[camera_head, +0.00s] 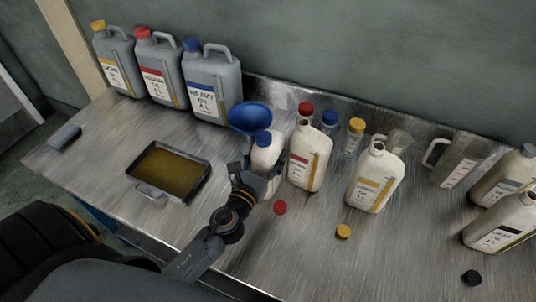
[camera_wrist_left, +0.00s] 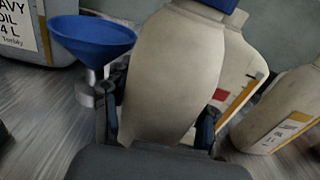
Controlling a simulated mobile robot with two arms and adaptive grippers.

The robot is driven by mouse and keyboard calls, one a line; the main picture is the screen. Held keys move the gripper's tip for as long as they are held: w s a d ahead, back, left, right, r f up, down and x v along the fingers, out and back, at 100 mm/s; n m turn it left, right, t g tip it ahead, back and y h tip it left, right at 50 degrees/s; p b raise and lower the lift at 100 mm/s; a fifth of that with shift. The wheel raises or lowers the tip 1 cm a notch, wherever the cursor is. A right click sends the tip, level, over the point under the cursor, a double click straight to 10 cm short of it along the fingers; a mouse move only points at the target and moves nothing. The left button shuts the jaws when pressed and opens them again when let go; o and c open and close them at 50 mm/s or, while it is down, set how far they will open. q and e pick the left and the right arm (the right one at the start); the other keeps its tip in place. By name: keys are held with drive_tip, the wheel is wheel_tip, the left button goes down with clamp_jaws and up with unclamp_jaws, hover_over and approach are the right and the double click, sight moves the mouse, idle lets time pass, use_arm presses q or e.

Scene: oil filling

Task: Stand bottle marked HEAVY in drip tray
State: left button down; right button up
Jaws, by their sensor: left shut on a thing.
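My left gripper (camera_head: 262,180) is shut on a cream bottle with a blue cap (camera_head: 264,152). The bottle fills the middle of the left wrist view (camera_wrist_left: 175,75), between the two fingers (camera_wrist_left: 160,125). Its label is hidden from both views, so I cannot read its marking. It looks upright or slightly tilted, and I cannot tell whether it touches the table. The drip tray (camera_head: 150,190) lies to the left on the metal table, with brown liquid or a brown floor inside and no bottle in it. My right gripper is not in view.
A blue funnel (camera_head: 250,118) stands close behind the held bottle. An open cream bottle (camera_head: 310,158) is just right of it. A grey HEAVY OIL jug (camera_head: 211,84) and two others line the back left. Loose red (camera_head: 280,208) and yellow (camera_head: 343,231) caps lie in front.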

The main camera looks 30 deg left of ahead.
use_arm(q)
drive_tip(key=shift+c, duration=2.1)
unclamp_jaws()
drive_tip(key=shift+f, duration=0.1)
